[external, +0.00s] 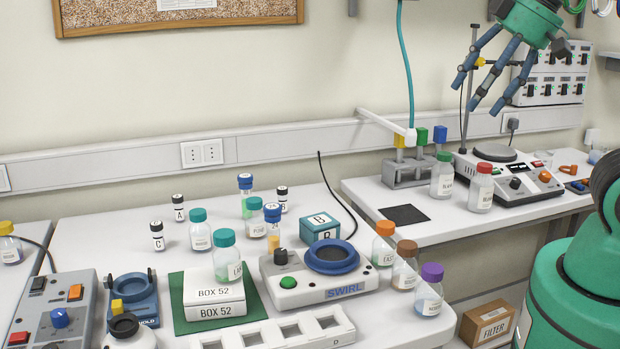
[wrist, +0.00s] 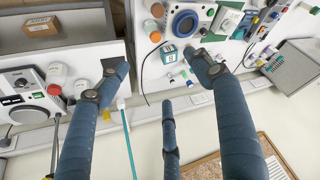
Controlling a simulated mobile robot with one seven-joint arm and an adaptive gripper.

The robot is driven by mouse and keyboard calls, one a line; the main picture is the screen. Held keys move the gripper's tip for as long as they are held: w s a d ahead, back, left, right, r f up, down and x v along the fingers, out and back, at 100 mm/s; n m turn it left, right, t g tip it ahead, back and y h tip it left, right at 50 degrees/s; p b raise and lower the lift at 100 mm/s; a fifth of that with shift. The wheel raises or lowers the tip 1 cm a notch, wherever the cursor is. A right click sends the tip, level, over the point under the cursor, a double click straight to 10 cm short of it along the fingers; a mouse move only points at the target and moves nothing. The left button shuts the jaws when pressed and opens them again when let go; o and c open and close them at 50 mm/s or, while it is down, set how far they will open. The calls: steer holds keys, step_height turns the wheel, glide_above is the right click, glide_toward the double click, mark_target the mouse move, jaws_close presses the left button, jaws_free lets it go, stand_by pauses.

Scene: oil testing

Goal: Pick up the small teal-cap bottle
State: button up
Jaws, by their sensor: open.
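Three teal-capped bottles stand on the left bench in the external view. A third, larger teal-capped bottle (external: 227,268) stands on the white BOX 52 stack (external: 214,309). My gripper (external: 478,95) is high above the right bench, far right of and above these bottles. Its blue fingers are spread and empty, also in the wrist view (wrist: 160,72).
The SWIRL device (external: 312,290) and the teal B box (external: 320,227) stand right of the bottles. Blue-capped vials (external: 272,240) and small black-capped vials (external: 158,236) are close by. Orange, brown and purple-capped bottles (external: 430,298) line the right edge. A white slotted rack (external: 290,331) is in front.

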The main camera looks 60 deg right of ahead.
steer(key=shift+w, duration=0.15)
steer(key=n+g+p, duration=0.2)
steer(key=n+g, duration=0.1)
steer(key=g, duration=0.3)
glide_above(254, 200)
step_height(254, 200, down, 23)
steer(key=shift+r, duration=0.2)
steer(key=shift+w+f, duration=0.15)
steer(key=shift+f, duration=0.2)
steer(key=shift+f+b, duration=0.35)
steer(key=shift+f, duration=4)
